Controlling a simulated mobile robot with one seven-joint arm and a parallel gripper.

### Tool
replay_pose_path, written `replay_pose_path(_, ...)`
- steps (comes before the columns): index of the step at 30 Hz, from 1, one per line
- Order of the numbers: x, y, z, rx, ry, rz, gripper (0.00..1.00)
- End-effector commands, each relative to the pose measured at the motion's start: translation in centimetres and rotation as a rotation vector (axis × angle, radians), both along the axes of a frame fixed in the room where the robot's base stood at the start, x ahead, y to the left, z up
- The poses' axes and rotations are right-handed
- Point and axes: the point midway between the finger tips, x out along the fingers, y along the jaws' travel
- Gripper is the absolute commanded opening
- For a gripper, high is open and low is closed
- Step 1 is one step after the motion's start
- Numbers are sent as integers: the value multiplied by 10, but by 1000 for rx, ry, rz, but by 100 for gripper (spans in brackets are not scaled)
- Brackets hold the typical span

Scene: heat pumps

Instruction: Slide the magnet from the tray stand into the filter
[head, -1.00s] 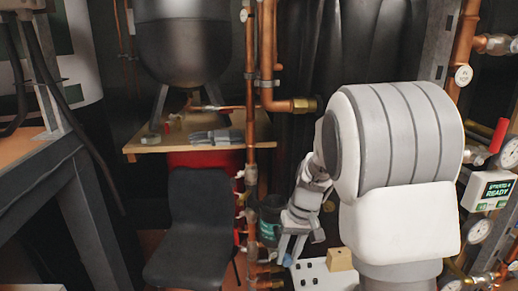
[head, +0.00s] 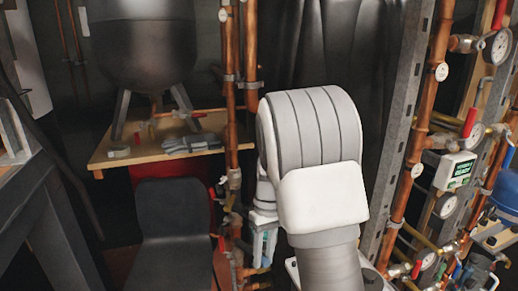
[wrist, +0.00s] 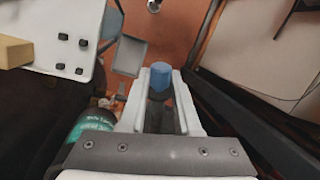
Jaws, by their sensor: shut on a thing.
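My gripper (wrist: 162,105) is shut on the magnet (wrist: 160,78), a dark rod with a blue cap, held between the two pale fingers in the wrist view. The filter (wrist: 90,128), a dark cylinder with a teal label, stands to the left of my fingers and apart from them; my gripper's mount partly hides it. In the head view my gripper (head: 262,250) hangs low beside the copper pipes, and the magnet cannot be made out there.
A tan block (wrist: 14,50) sits on the white plate. A grey tray (wrist: 130,56) lies beyond my fingers. In the head view a dark chair (head: 170,230) stands left, copper pipes (head: 230,100) rise near my arm, and gauges (head: 497,46) and valves crowd the right.

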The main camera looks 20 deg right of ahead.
Motion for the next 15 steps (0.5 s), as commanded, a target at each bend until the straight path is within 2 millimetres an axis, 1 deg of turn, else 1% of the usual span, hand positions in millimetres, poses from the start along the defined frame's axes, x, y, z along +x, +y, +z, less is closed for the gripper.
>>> replay_pose_path(1,-1,-22,4,-23,56,108,0)
replay_pose_path(3,-2,-46,12,-67,137,278,0)
replay_pose_path(6,1,-74,27,-147,234,500,0)
replay_pose_path(10,10,-102,50,-280,336,763,0)
replay_pose_path(15,30,-127,85,-490,427,1068,0)
